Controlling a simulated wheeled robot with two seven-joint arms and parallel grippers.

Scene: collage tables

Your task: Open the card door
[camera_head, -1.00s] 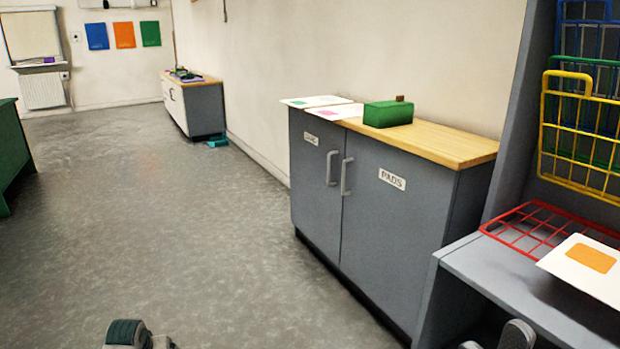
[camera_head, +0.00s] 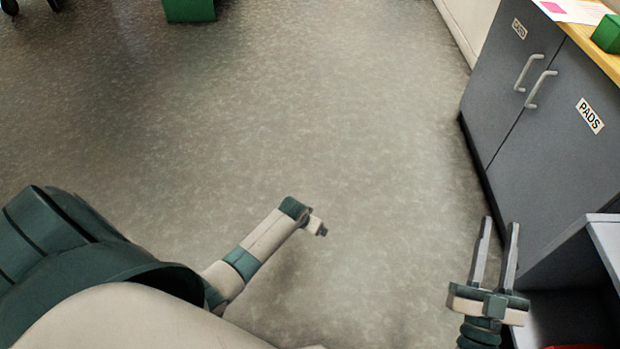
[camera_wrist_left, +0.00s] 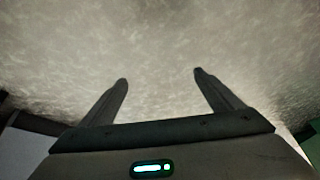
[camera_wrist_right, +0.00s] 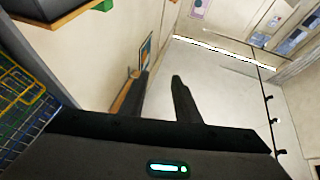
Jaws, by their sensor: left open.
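The grey cabinet's left door (camera_head: 507,65), with a small white label too small to read surely now, is shut and flush with the PADS door (camera_head: 570,130). Its light grey handle (camera_head: 528,72) is at its right edge, beside the PADS handle (camera_head: 541,89). My right gripper (camera_head: 499,222) is below and in front of the PADS door, fingers up, apart and empty, clear of both handles. My left gripper (camera_wrist_left: 160,75) is open and empty over bare floor in the left wrist view. In the head view my left arm's end (camera_head: 316,226) is well left of the cabinet.
A grey shelf unit (camera_head: 605,240) stands close to the right of my right gripper. A green box (camera_head: 607,34) and sheets (camera_head: 575,10) lie on the cabinet's wooden top. The floor (camera_head: 350,130) before the cabinet is clear. A green object (camera_head: 190,8) stands far back.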

